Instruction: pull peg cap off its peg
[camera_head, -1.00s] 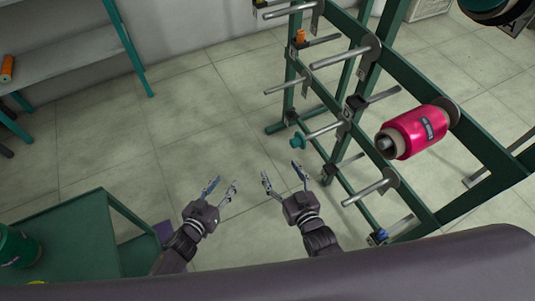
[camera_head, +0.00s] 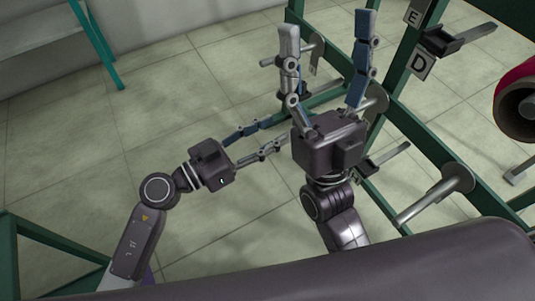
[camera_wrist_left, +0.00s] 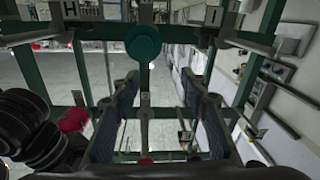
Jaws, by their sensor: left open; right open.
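The peg cap (camera_wrist_left: 143,43) is a round teal disc, seen face-on in the left wrist view, ahead of and above the left fingertips. A gap appears to lie between them, and its peg is hidden behind it. In the head view I cannot make out the cap; my right gripper covers that part of the rack. My left gripper (camera_head: 284,127) is open and empty, pointing right toward the rack; its two fingers also show in the left wrist view (camera_wrist_left: 160,82). My right gripper (camera_head: 328,28) is open and empty, raised close to the head camera, fingers pointing up the picture.
The green rack (camera_head: 425,143) carries several bare metal pegs, one at the lower right (camera_head: 435,200). A pink spool (camera_head: 522,78) shows at the right edge. A grey shelf (camera_head: 40,30) stands upper left. The floor between shelf and rack is clear.

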